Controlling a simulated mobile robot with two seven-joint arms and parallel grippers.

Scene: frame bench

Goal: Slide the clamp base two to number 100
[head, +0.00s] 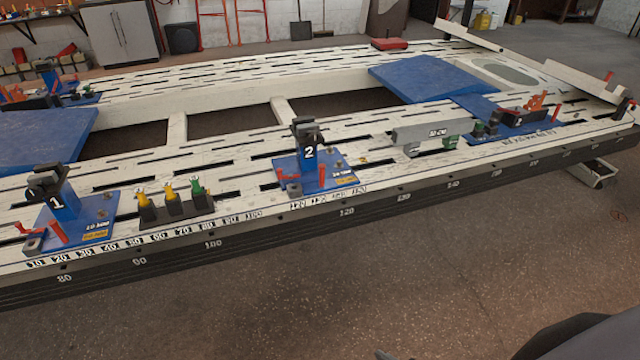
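Clamp base two (340,178) is a blue plate with a blue post marked 2 (310,155) and a black clamp head on top. It stands upright on the near rail of the white slotted bench (235,190) in the head view. The small number 100 (254,214) is on the rail's top front edge, left of the base. Another, larger 100 (212,244) is on the dark front side, further left. More small numbers run in front of the base and are hard to read. Neither of my grippers can be made out.
Clamp base one (92,212) stands at the left of the same rail. A black holder with yellow and green tools (172,203) sits between the bases, behind the numbers. A grey beam (430,131) lies to the right. The floor in front is clear.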

